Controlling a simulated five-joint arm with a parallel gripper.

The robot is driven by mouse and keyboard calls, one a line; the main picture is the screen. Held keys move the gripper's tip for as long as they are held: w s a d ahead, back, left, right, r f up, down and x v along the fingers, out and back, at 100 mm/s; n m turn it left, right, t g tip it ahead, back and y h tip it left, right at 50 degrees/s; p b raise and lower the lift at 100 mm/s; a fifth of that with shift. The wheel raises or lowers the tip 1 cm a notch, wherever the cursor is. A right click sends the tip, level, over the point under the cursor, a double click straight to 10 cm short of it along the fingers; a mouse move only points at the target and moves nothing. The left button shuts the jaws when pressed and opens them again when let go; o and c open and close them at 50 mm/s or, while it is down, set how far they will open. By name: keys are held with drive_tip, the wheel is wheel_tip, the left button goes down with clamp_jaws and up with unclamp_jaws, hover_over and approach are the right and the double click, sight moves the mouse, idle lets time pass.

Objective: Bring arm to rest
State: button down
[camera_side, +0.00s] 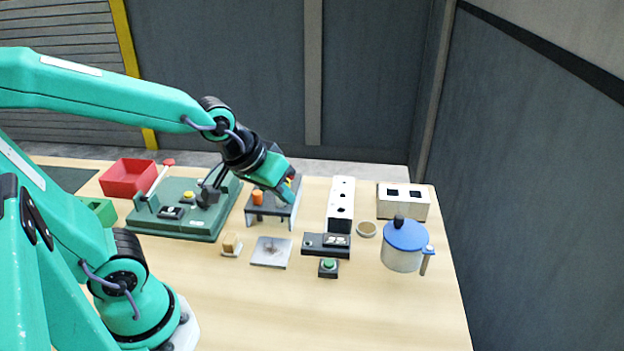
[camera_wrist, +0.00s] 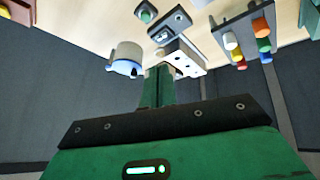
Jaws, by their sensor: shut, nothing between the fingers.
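My green arm reaches across from the left in the side view. My gripper (camera_side: 290,184) is above the table, by the grey stand (camera_side: 282,209) that holds coloured pegs; the gripper partly hides the pegs. In the wrist view, my gripper's green fingers (camera_wrist: 159,86) are together with nothing seen between them. An orange peg (camera_side: 258,197) shows at the stand's left. The wrist view shows the stand (camera_wrist: 244,32) with several coloured pegs, off to the right of the fingers. I cannot tell the exact gap between gripper and stand in the side view.
A green machine base (camera_side: 185,222) and red bin (camera_side: 128,178) lie left. A white holed block (camera_side: 341,200), black display box (camera_side: 326,246), green button (camera_side: 328,267), blue-lidded pot (camera_side: 403,245) and white box (camera_side: 403,203) stand right.

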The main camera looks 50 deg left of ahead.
drive_tip(key=s+a+r+m, duration=0.1)
drive_tip(key=s+r+m, duration=0.2)
drive_tip(key=s, duration=0.4)
drive_tip(key=shift+s+a+r+g, duration=0.15)
drive_tip(key=shift+a+r+g, duration=0.25)
drive_tip(key=shift+r, duration=0.4)
idle(0.8)
